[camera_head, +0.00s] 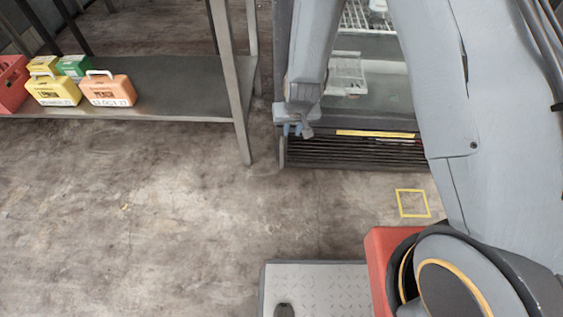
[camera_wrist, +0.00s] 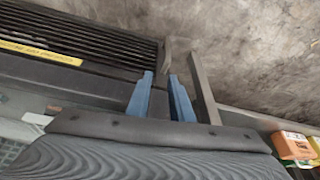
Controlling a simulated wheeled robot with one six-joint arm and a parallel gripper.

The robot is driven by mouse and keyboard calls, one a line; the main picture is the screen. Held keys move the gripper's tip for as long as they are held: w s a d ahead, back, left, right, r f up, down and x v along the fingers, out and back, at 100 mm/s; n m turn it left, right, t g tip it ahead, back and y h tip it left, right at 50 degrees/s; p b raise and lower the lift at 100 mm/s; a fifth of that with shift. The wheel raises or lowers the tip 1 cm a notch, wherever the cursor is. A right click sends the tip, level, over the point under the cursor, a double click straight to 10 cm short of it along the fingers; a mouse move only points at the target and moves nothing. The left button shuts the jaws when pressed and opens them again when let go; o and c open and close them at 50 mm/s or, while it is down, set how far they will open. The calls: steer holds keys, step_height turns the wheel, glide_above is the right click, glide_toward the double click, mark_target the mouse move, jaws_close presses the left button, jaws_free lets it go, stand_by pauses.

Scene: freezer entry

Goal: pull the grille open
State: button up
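The dark slatted grille (camera_head: 365,154) runs along the bottom of the glass-fronted freezer in the head view. It also shows at upper left in the wrist view (camera_wrist: 75,32). It looks closed, flush with the freezer's base. My gripper (camera_head: 297,131) is near the grille's upper left end. In the wrist view its two blue fingers (camera_wrist: 161,76) are apart, with a grey upright edge piece (camera_wrist: 166,56) at the grille's end showing between and beyond their tips. I cannot tell whether the fingers touch it. Nothing is visibly clamped.
A metal shelf table (camera_head: 190,85) with several colored boxes stands left of the freezer, its leg close to my gripper. A yellow label strip (camera_head: 375,134) lies above the grille. A yellow square (camera_head: 412,203) marks the floor. The floor before the grille is clear.

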steer(key=b, duration=0.5)
glide_toward(281, 155)
steer(key=w+f, duration=0.1)
steer(key=b+x, duration=0.2)
steer(key=x, duration=0.4)
steer(key=b+x, duration=0.2)
steer(key=x, duration=0.4)
steer(key=shift+w+f, duration=0.15)
steer(key=shift+w, duration=0.15)
jaws_close()
